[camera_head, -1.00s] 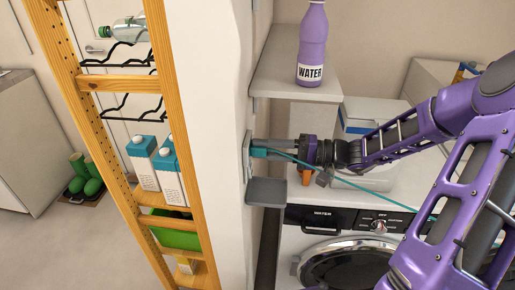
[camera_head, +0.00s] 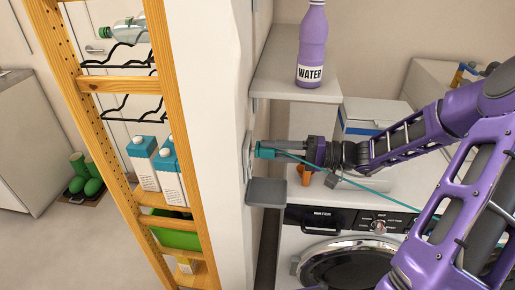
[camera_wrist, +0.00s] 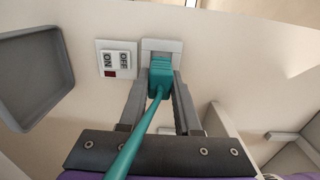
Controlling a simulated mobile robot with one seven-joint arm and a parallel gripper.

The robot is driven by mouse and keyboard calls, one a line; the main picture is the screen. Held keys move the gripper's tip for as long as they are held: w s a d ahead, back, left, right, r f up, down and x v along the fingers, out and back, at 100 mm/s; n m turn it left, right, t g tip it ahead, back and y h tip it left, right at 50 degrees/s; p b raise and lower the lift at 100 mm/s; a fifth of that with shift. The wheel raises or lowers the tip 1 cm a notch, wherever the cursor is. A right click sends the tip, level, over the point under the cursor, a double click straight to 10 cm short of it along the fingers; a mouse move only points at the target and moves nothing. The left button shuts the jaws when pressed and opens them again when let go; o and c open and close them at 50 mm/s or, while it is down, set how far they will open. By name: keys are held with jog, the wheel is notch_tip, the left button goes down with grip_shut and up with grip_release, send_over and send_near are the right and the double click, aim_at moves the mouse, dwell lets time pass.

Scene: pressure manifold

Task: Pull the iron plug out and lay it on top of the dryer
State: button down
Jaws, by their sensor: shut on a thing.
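The iron plug (camera_head: 265,151) is teal, with a teal cord running right across the front of my arm. My gripper (camera_head: 275,148) is shut on it from the right, close to the wall. In the wrist view, the plug (camera_wrist: 160,75) sits between both fingers, in front of the white wall socket (camera_wrist: 162,48). A small gap seems to show between plug and socket in the head view, but whether the prongs are fully clear I cannot tell. The dryer (camera_head: 312,243) is a white front-loading machine below right, with a dark panel and round door. Its light top is partly hidden by my arm.
A grey wall tray (camera_head: 266,192) lies just below the plug. A shelf (camera_head: 290,82) with a purple water bottle (camera_head: 312,45) is above. An orange object (camera_head: 305,174) and a white-and-blue box (camera_head: 365,115) stand beyond my gripper. An ON/OFF switch (camera_wrist: 117,60) flanks the socket.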

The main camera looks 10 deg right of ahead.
jog(key=shift+p+v, duration=0.35)
jog(key=shift+v, duration=1.65)
jog(key=shift+s, duration=0.15)
